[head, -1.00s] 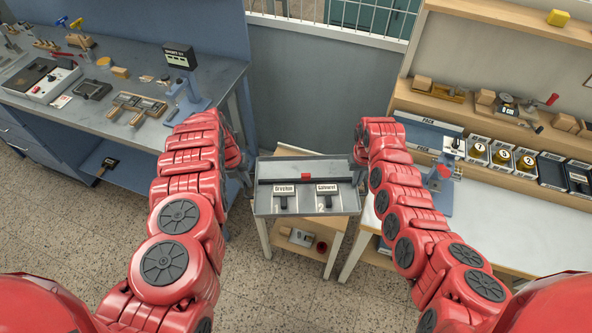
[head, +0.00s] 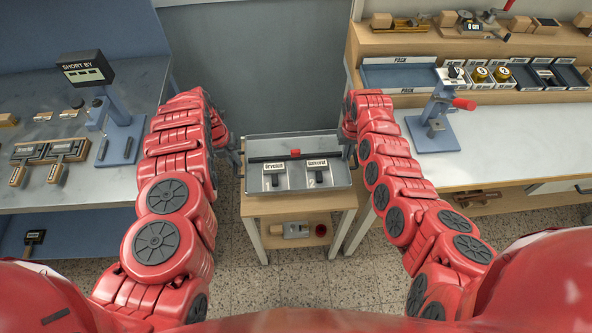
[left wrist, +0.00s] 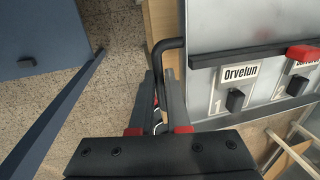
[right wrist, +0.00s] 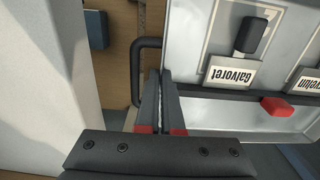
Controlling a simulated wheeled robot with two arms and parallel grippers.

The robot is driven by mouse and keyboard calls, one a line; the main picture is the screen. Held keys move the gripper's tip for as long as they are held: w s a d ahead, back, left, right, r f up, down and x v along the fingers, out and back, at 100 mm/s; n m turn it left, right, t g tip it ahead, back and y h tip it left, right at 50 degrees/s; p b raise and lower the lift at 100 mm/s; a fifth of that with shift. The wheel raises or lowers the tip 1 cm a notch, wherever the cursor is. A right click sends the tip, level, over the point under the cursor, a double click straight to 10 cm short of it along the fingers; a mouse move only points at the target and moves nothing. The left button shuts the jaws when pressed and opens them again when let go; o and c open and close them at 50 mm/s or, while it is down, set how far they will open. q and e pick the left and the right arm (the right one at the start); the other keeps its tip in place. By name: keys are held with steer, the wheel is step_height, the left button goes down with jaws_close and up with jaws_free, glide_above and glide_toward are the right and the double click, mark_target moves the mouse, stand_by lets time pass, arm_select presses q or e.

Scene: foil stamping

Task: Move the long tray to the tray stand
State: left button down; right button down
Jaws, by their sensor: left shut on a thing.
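The long tray (head: 330,181) is a grey metal tray with a black bar, a red block on it, and two labelled, black-handled pieces inside. It is at the centre of the head view, over the light wooden tray stand (head: 283,207). I cannot tell whether it touches the stand's top. My left gripper (left wrist: 158,105) is shut on the black handle (left wrist: 158,50) at the tray's left end. The tray looks about level.
A blue-grey bench (head: 85,183) with a stamping press (head: 122,140) stands at left. A wooden bench with a white top (head: 500,140) stands at right, with a second press (head: 433,133) and bins (head: 510,76). A grey wall (head: 255,70) is behind the stand.

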mark_target(345, 163)
arm_select(q)
steer(key=shift+d+r, duration=0.1)
arm_select(e)
steer(key=shift+d, duration=0.15)
